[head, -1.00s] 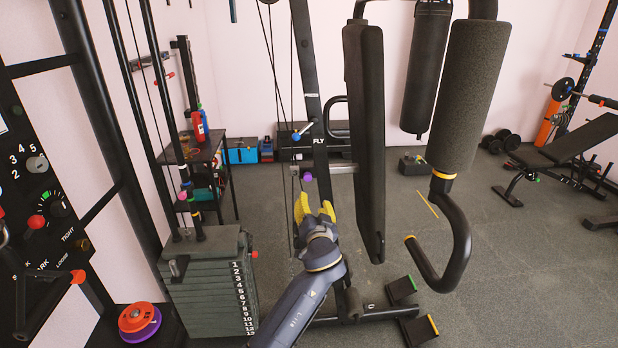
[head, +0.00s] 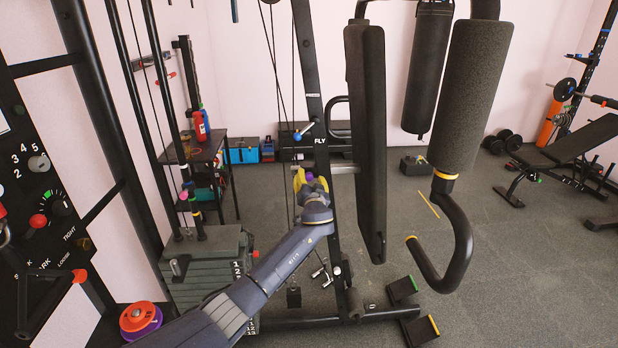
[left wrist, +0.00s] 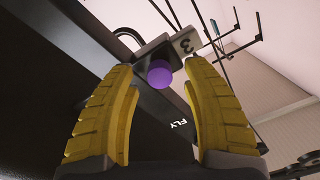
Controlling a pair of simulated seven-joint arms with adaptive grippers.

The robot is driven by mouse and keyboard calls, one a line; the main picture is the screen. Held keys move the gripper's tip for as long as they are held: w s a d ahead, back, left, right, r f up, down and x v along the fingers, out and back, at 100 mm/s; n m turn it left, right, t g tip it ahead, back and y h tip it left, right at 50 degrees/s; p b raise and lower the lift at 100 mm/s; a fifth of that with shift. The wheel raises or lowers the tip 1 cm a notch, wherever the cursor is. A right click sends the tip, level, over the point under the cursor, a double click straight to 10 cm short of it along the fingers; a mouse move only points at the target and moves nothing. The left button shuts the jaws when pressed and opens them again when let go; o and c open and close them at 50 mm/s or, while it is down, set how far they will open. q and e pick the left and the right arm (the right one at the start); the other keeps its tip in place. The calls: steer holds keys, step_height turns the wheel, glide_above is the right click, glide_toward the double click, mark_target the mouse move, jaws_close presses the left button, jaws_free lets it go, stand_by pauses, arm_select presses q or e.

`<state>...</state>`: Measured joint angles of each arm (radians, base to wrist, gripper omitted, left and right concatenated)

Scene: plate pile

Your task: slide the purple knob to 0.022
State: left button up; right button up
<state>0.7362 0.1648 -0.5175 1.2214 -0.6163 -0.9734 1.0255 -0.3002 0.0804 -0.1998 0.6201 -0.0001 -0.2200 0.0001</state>
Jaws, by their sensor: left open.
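The purple knob (left wrist: 160,74) shows between the yellow fingers of my left gripper (left wrist: 164,100) in the left wrist view, near the level of the fingertips. The fingers are apart, with a gap on both sides of the knob. In the head view the knob (head: 309,177) is partly hidden behind my left gripper (head: 311,181), which is at the black upright marked FLY (head: 314,110). My right gripper is not in view.
A black padded board (head: 367,140) and a grey foam roller (head: 469,95) hang just right of the upright. Cables run left of the upright.

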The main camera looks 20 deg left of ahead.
arm_select(q)
steer(key=shift+x, duration=0.95)
steer(key=shift+c, duration=0.3)
jaws_close()
